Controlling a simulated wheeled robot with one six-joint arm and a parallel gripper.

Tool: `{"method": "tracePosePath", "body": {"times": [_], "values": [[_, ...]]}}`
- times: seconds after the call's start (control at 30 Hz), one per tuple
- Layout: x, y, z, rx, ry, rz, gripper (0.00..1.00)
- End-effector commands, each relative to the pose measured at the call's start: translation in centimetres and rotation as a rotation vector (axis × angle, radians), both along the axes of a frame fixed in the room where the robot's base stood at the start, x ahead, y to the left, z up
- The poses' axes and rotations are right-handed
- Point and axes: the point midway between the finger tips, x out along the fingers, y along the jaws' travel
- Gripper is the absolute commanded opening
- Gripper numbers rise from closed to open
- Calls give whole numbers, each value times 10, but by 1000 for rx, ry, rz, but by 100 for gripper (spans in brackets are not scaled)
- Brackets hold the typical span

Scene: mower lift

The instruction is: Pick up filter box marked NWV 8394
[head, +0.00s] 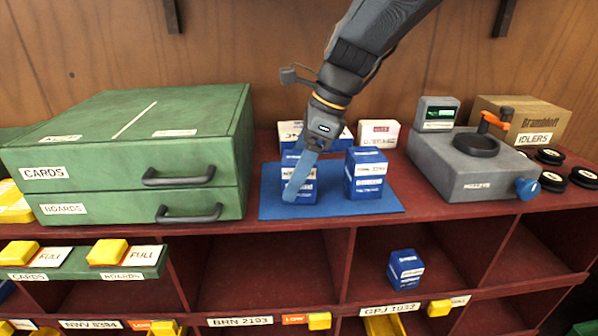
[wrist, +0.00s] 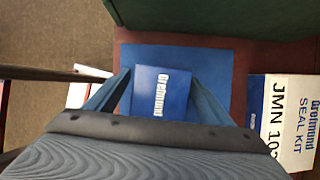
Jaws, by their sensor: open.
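A blue filter box (head: 303,187) stands upright on the blue mat (head: 389,204), its front label partly hidden by my gripper and not readable. A third blue box (head: 405,270) stands in a compartment below. A shelf label (head: 90,324) reads NWV 8394.
A green drawer cabinet (head: 125,150) stands close on the left. Behind the mat are a seal kit box (wrist: 290,120) and a small white box (head: 379,133). A grey device (head: 470,165) is at the right. The mat's front strip is clear.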

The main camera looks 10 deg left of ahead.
Motion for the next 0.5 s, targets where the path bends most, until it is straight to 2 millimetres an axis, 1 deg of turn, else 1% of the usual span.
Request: {"method": "tracePosePath", "body": {"times": [0.13,0.37,0.4,0.47,0.5], "values": [[-1,5,-12,-1,0,0,75],[0,6,-15,0,-2,-1,75],[0,6,-15,0,-2,-1,73],[0,6,-15,0,-2,-1,63],[0,6,-15,0,-2,-1,56]]}}
